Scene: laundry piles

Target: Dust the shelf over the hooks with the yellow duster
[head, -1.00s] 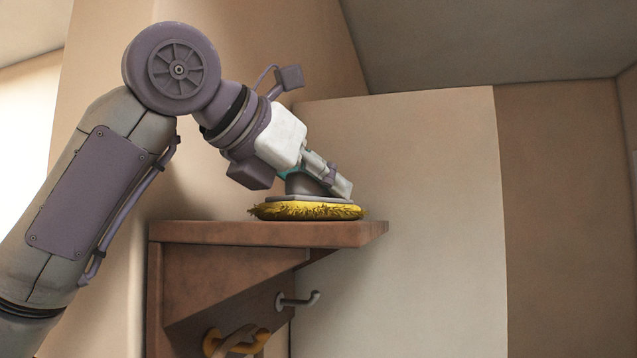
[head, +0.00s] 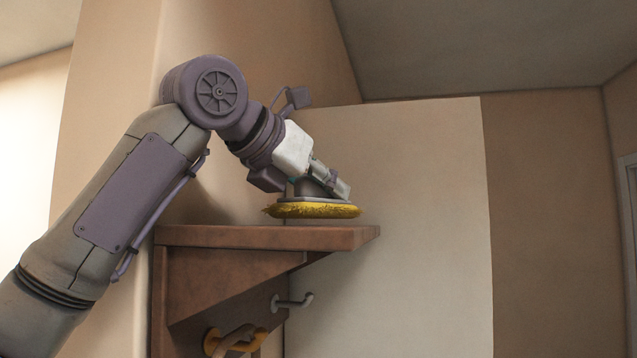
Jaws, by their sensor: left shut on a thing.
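The yellow duster (head: 312,210) has a fringed yellow pad under a grey backing. My left gripper (head: 326,180) is shut on the duster's grey top from above. The duster is level, over the brown wooden shelf (head: 265,238), toward its right part. A thin strip of wall shows between the pad and the shelf's top edge, so the pad looks slightly raised. The shelf's top surface is not visible from this low angle. My right gripper is not in view.
A tan wall stands behind my left arm, and a pale panel (head: 420,220) rises right of the shelf. The ceiling (head: 490,45) is above. Something looped hangs on the yellow hook, cut off by the frame's bottom. The space right of the shelf is open.

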